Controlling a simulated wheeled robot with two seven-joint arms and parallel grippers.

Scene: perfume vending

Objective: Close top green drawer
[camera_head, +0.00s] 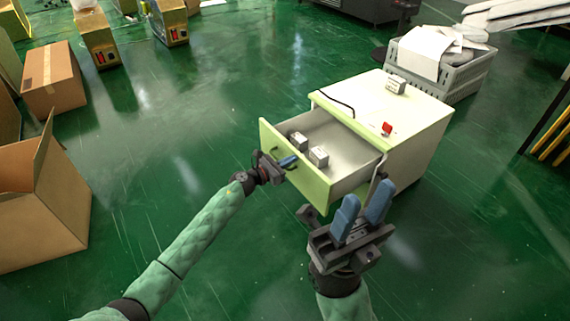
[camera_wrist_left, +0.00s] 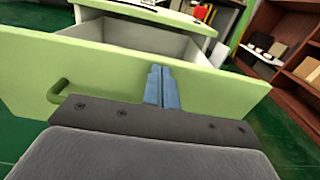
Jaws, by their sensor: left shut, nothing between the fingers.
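The top green drawer (camera_head: 296,172) of a small white cabinet (camera_head: 418,138) is pulled out. Two small grey-white boxes (camera_head: 318,156) lie inside it. My left gripper (camera_head: 288,161) is shut with nothing in it, at the outer side of the drawer front, near its handle. In the left wrist view its blue fingers (camera_wrist_left: 161,88) are together in front of the green drawer front (camera_wrist_left: 100,75), with the handle (camera_wrist_left: 58,92) to their left. Whether they touch the front I cannot tell. My right gripper (camera_head: 362,212) has its blue fingers apart, near the drawer's right front corner.
On the cabinet top are a small box (camera_head: 396,84), a red item (camera_head: 387,128) and a black cable (camera_head: 336,101). A grey crate (camera_head: 470,75) stands behind it. Cardboard boxes (camera_head: 45,205) stand at the left. The green floor between is clear.

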